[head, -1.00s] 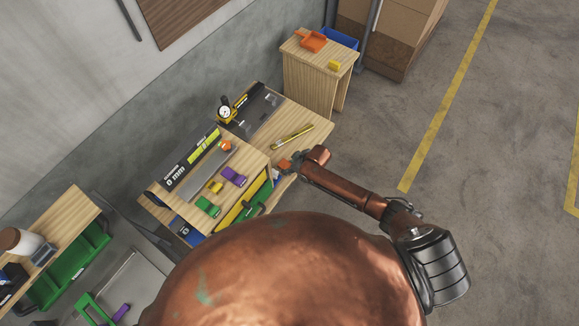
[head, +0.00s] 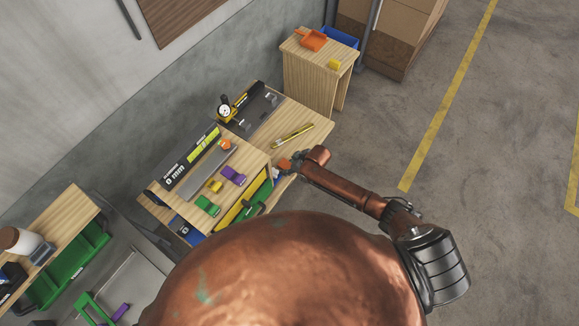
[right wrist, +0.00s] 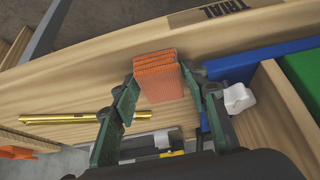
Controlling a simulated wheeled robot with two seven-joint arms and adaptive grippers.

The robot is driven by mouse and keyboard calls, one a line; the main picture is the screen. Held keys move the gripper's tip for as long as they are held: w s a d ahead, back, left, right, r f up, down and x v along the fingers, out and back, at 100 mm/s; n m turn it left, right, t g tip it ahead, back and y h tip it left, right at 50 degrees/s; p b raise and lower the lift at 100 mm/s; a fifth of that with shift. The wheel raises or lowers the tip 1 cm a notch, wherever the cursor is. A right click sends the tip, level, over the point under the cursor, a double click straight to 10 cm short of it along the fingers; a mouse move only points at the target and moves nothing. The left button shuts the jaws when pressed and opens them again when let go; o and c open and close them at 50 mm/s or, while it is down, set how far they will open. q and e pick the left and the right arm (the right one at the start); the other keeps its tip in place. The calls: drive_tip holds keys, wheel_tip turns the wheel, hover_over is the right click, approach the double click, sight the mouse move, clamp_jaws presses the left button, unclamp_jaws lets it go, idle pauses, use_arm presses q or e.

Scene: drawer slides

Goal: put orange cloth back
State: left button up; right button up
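The orange cloth (right wrist: 158,78) is a folded, layered stack. In the right wrist view it stands between the two dark green fingers of my right gripper (right wrist: 160,88), which press against its left and right sides. In the head view my right gripper (head: 291,162) is at the right front side of the workbench, with the orange cloth (head: 284,164) at its tips. Wood with a "TRIAL" label lies beyond the cloth in the right wrist view. I cannot tell whether the cloth touches the wood. My left gripper is not in view.
The bench top holds a purple block (head: 233,176), a yellow block (head: 214,186), a green block (head: 207,205), a dial gauge (head: 225,111) and a yellow tool (head: 293,134). Yellow and green drawer parts (head: 250,202) show at its front. A blue edge and white piece (right wrist: 238,98) sit beside my right finger.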

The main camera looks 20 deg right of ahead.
idle(0.3)
drive_tip(key=o, duration=0.5)
drive_tip(key=shift+o, duration=0.2)
drive_tip(key=v, duration=1.2)
